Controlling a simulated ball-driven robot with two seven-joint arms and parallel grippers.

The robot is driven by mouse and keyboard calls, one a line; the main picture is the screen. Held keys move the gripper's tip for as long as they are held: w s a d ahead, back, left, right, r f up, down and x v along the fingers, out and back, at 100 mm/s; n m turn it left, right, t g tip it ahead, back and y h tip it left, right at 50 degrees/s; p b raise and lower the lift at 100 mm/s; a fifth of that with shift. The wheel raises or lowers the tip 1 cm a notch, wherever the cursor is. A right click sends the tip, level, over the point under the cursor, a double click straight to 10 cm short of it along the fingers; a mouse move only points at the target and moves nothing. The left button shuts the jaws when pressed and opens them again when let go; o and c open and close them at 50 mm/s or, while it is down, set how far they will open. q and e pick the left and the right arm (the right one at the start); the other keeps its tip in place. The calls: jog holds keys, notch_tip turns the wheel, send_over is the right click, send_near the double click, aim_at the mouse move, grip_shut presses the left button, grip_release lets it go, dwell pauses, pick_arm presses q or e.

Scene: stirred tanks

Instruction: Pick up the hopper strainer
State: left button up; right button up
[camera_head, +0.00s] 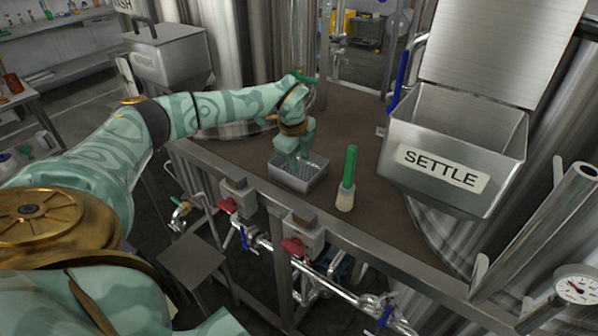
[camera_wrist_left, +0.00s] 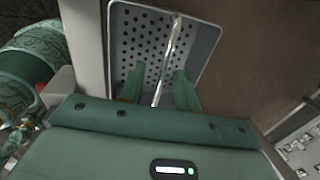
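The hopper strainer (camera_head: 304,185) is a shallow grey metal box on the brown deck, near its front edge. In the left wrist view, the strainer (camera_wrist_left: 202,45) shows a perforated floor and a thin bright bar running across its middle. My left gripper (camera_head: 296,162) points down into the strainer from above. In the left wrist view, the fingers of my left gripper (camera_wrist_left: 160,76) stand open on either side of the bar, with a gap visible on both sides. The fingertips partly cover the strainer's floor in the head view. My right gripper is not in view.
A steel hopper labelled SETTLE (camera_head: 452,135) juts out at the right. Red-handled valves (camera_head: 292,246) and pipes run below the deck's front edge. The deck behind the strainer is clear.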

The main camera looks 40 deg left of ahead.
pick_arm(q)
jog(key=shift+w+f, duration=0.25)
jog(key=shift+f, duration=0.75)
grip_shut()
jog(key=shift+r, duration=0.2)
